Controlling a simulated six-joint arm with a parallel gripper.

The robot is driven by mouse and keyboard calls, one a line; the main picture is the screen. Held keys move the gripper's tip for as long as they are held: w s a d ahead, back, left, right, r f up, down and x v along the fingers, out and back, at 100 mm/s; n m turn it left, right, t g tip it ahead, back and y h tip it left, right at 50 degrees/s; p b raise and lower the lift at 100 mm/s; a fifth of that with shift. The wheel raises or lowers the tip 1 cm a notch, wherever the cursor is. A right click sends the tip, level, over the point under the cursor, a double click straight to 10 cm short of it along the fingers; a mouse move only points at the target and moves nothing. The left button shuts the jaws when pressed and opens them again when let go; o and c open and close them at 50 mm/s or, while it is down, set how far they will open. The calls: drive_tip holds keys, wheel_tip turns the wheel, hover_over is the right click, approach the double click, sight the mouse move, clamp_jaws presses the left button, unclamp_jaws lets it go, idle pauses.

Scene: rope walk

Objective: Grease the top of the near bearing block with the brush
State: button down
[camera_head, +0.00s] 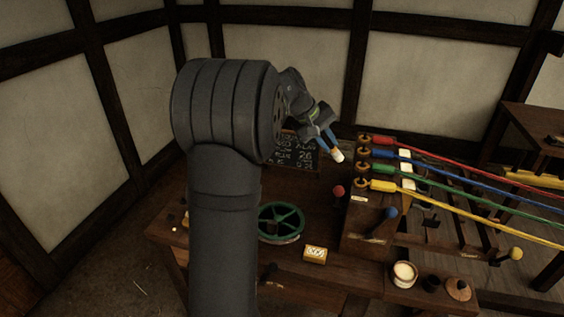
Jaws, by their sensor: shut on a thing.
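My gripper (329,141) has blue fingers and is at the end of my arm, above the back of the bench. It is shut on a small brush (337,155) with a pale end pointing down. The brush is left of the wooden frame (362,224) with the coloured ropes and appears apart from it. An open round pot (404,273) with cream-coloured contents, perhaps grease, stands at the front right. I cannot tell for certain which part is the near bearing block. My arm hides part of the bench.
Red (338,191) and blue (391,212) knobs stand near the frame. A dark slate (298,152) is behind. Red, blue, green and yellow ropes stretch right.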

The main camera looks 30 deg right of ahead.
drive_tip(key=s+d+r+n, duration=0.1)
drive_tip(key=s+d+r, duration=1.15)
drive_tip(key=s, duration=0.35)
drive_tip(key=shift+w+d+f, duration=0.1)
drive_tip(key=shift+d+f, duration=0.1)
drive_tip(key=shift+f, duration=1.2)
drive_tip(key=shift+d+f, duration=0.2)
drive_tip(key=shift+f, duration=1.15)
